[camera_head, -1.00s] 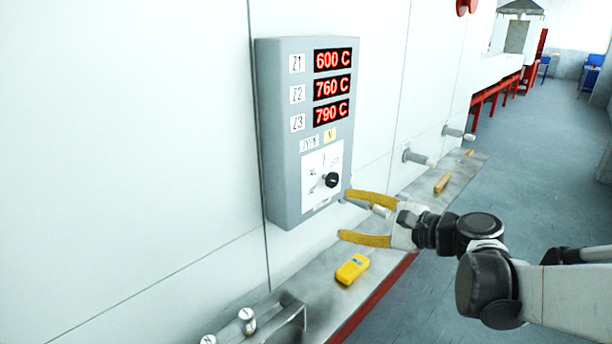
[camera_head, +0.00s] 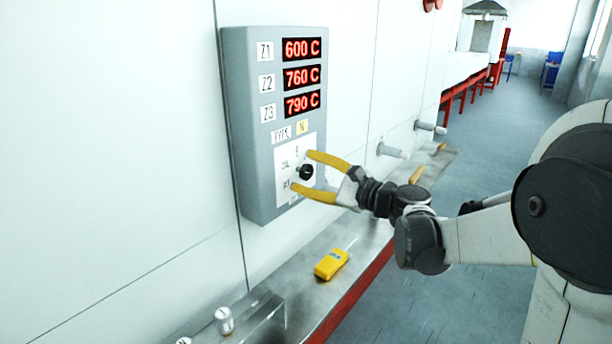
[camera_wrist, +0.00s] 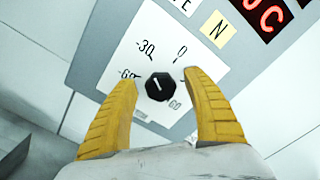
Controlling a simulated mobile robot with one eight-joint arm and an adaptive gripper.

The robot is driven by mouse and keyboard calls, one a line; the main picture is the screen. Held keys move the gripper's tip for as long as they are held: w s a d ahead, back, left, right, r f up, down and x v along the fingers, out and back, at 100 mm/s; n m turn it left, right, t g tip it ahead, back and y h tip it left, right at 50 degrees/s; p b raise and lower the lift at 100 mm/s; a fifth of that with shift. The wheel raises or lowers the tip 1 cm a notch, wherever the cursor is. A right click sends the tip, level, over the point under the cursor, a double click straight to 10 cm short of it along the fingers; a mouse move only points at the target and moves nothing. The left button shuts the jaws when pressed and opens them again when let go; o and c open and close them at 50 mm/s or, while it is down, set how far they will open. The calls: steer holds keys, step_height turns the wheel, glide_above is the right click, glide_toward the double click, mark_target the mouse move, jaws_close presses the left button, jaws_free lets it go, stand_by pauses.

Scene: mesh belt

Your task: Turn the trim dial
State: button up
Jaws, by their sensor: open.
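The trim dial (camera_head: 306,172) is a small black knob on a white scale plate (camera_head: 283,184), low on a grey control box (camera_head: 233,120). In the wrist view the dial (camera_wrist: 160,87) shows a white pointer line aimed up and slightly left, between the marks -30 and 0. My gripper (camera_head: 299,172) is open, its yellow fingers above and below the dial in the head view. In the wrist view my gripper's fingertips (camera_wrist: 163,76) lie to either side of the dial, with gaps visible between them and the knob.
The box has red displays (camera_head: 302,76) reading 600, 760 and 790 C. A yellow handheld device (camera_head: 331,264) lies on the metal ledge (camera_head: 300,291) below. Pipe stubs (camera_head: 392,151) stick out of the wall at right. A metal fitting (camera_head: 224,320) stands at lower left.

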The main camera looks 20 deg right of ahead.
steer(key=c, duration=1.2)
steer(key=shift+n, duration=0.3)
steer(key=n+p, duration=0.1)
steer(key=n, duration=1)
steer(key=shift+p, duration=0.4)
steer(key=shift+f+n, duration=0.1)
steer(key=shift+n, duration=0.2)
steer(key=o, duration=1.2)
steer(key=shift+a, duration=0.1)
